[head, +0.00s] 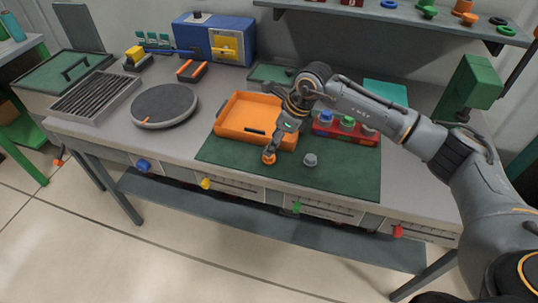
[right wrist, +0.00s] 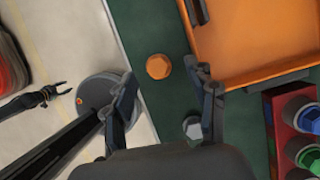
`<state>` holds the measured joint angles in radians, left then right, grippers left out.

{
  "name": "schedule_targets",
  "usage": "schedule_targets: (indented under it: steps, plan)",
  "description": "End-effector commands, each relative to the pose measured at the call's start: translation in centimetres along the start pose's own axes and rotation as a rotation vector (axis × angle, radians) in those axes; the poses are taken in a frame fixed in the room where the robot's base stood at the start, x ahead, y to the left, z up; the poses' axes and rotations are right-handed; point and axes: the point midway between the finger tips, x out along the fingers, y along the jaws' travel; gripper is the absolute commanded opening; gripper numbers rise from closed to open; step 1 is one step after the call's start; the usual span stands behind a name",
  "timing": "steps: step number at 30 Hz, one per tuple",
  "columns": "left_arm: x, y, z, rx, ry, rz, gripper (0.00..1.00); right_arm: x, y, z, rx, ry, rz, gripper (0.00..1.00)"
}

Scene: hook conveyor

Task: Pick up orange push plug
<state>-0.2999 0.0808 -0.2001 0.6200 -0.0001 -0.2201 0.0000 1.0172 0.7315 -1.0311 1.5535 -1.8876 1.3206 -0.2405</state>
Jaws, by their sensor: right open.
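The orange push plug (head: 268,158) stands on the green mat (head: 345,180), just in front of the orange tray. In the right wrist view the orange plug (right wrist: 158,66) shows a hexagonal top and lies ahead of the gap between my fingers. My right gripper (head: 277,146) is directly above the plug in the head view, pointing down. In its own view the right gripper (right wrist: 163,82) is open with nothing between its fingers. Whether a finger touches the plug cannot be told.
A grey plug (head: 310,159) stands close by on the right, near one finger in the wrist view (right wrist: 193,127). The orange tray (head: 228,128) is behind, with a red block (head: 362,138) holding coloured plugs to its right. The mat's front right is clear.

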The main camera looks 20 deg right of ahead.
Motion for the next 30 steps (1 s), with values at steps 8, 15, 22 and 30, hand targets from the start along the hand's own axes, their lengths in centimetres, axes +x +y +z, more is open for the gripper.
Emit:
schedule_targets:
  steps: [8, 15, 22, 30]
  plan:
    - [-1.4, 0.0, -0.1, 0.000, 0.000, 0.000, 0.40, 2.1, 0.4, -0.3, 0.000, 0.002, 0.003, 0.57]
    - [-2.6, 0.0, -0.2, 0.000, 0.000, 0.000, 0.40, 5.5, 0.7, -0.6, 0.001, -0.002, 0.002, 0.57]
    - [-2.5, 0.0, -0.2, -0.001, 0.000, 0.000, 0.40, 6.0, 0.6, -0.7, -0.001, -0.002, 0.000, 0.57]
    - [-2.5, 0.0, -0.2, -0.001, 0.000, 0.000, 0.40, 6.0, 0.6, -0.7, 0.000, -0.002, 0.000, 0.14]
